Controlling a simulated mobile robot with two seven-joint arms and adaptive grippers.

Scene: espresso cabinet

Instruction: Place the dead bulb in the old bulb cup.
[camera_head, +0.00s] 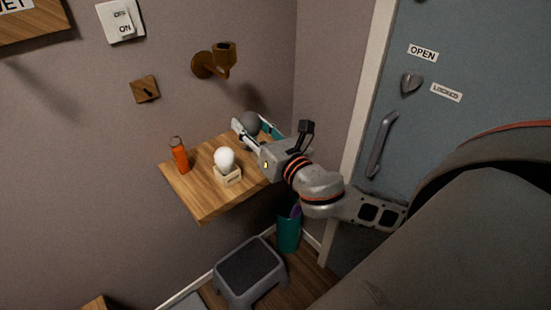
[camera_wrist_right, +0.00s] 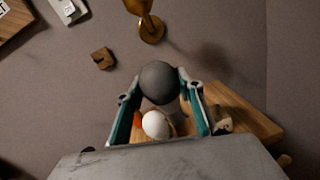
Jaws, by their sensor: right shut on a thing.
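My right gripper (camera_head: 254,134) is shut on a dark grey bulb (camera_head: 250,122) above the right part of the wooden shelf (camera_head: 200,203). In the right wrist view the grey bulb (camera_wrist_right: 160,82) sits between the two teal-lined fingers (camera_wrist_right: 160,96), with its paler neck below the globe. A white bulb (camera_head: 224,158) stands upright in a small wooden holder (camera_head: 229,177), left of the gripper in the head view. It also shows beyond the fingers in the wrist view (camera_wrist_right: 155,124). I cannot clearly identify the old bulb cup; a beige object (camera_wrist_right: 223,118) is partly hidden behind the right finger. My left gripper is not in view.
An orange bottle (camera_head: 179,155) stands at the shelf's left. A brass wall lamp (camera_head: 222,60) with no bulb is above. A switch (camera_head: 122,20) reads ON. A teal bin (camera_head: 289,232) and grey step stool (camera_head: 249,270) are below. A blue door (camera_head: 440,130) is right.

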